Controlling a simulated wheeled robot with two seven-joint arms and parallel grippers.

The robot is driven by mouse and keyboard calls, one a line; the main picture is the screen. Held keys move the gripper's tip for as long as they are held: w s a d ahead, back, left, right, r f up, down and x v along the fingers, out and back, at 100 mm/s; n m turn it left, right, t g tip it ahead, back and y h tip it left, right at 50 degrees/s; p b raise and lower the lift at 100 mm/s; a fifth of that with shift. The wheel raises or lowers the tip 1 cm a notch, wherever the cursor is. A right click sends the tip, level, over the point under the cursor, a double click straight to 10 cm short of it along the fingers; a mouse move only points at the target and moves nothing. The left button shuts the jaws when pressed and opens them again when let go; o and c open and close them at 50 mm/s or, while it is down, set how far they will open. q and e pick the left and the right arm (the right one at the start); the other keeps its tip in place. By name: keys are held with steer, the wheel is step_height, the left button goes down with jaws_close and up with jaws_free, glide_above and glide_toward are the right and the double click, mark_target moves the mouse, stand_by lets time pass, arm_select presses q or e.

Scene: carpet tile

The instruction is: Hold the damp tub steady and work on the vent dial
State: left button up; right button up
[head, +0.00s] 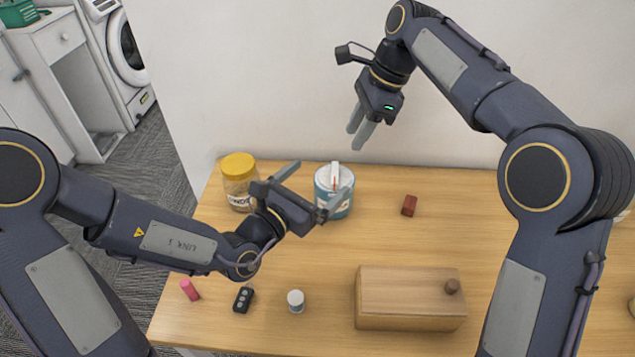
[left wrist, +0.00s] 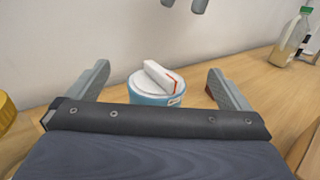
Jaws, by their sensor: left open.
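The damp tub (head: 323,206) is blue with a white lid and stands upright near the back of the table. It also shows in the left wrist view (left wrist: 150,99), centred between the fingers. The vent dial (head: 335,174) is a white bar with a red mark on top of the lid; it also shows in the left wrist view (left wrist: 160,76). My left gripper (head: 322,178) is open in front of the tub, fingers apart, not visibly gripping it. My right gripper (head: 354,139) is raised above and behind the tub, its two fingers apart and empty.
A yellow-lidded jar (head: 238,188) stands left of the tub. A red-brown block (head: 409,205) lies to the right. A wall rises behind.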

mark_target(322, 203)
arm_select(q)
step_height(322, 203, down, 9)
steer(key=shift+r, duration=0.2)
steer(key=x, duration=0.6)
steer(key=shift+r, duration=0.3)
steer(key=shift+x, duration=0.85)
